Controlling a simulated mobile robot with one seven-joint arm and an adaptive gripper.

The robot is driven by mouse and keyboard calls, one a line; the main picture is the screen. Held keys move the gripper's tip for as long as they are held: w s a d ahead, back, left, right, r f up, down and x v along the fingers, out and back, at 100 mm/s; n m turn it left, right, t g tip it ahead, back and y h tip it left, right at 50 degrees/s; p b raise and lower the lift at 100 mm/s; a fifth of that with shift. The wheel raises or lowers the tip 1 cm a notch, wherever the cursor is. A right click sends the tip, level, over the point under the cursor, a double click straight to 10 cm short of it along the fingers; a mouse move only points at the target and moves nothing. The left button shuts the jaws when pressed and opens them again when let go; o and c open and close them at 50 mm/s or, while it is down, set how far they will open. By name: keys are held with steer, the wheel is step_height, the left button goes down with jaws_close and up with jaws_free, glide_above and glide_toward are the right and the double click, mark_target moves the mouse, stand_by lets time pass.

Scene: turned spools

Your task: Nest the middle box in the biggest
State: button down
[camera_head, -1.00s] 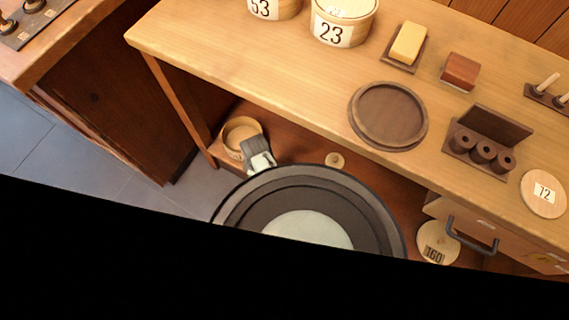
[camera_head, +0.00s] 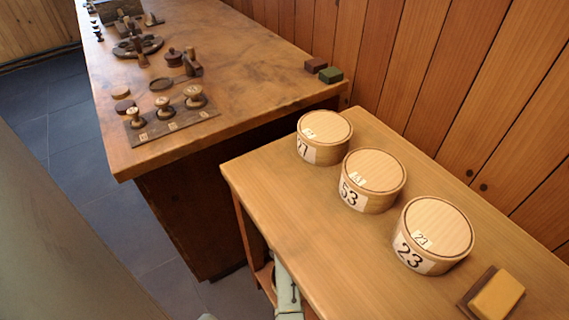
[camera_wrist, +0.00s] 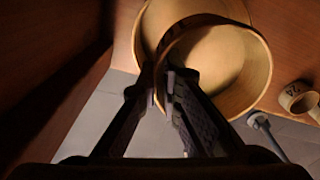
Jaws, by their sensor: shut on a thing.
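In the wrist view my gripper (camera_wrist: 163,88) is shut on the near left wall of a round, open, pale wooden box (camera_wrist: 262,72), which I take to be the middle box. Behind it, and partly hidden by it, is another round open wooden box (camera_wrist: 148,28), which I take to be the biggest. The held box overlaps it in the picture and sits off to its right. I cannot tell how far apart they are in height. In the head view the fingertips and both these boxes are hidden below the table edge.
A small round piece marked 24 (camera_wrist: 299,97) lies at the right of the wrist view. On the table (camera_head: 310,235) stand lidded boxes marked 53 (camera_head: 373,180) and 23 (camera_head: 433,235), plus a third lidded box (camera_head: 324,137). A yellow block (camera_head: 497,295) lies near them.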

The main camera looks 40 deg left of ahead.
steer(key=shift+w+f, duration=0.1)
steer(key=shift+w, duration=0.1)
steer(key=shift+s+f+b, duration=0.1)
steer(key=shift+f+b, duration=1.3)
steer(key=shift+b, duration=0.1)
steer(key=shift+r+p, duration=0.1)
steer(key=shift+p, duration=0.2)
steer(key=shift+f, duration=0.95)
stand_by(0.9)
steer(key=c, duration=1.7)
jaws_free()
steer(key=shift+o, duration=0.2)
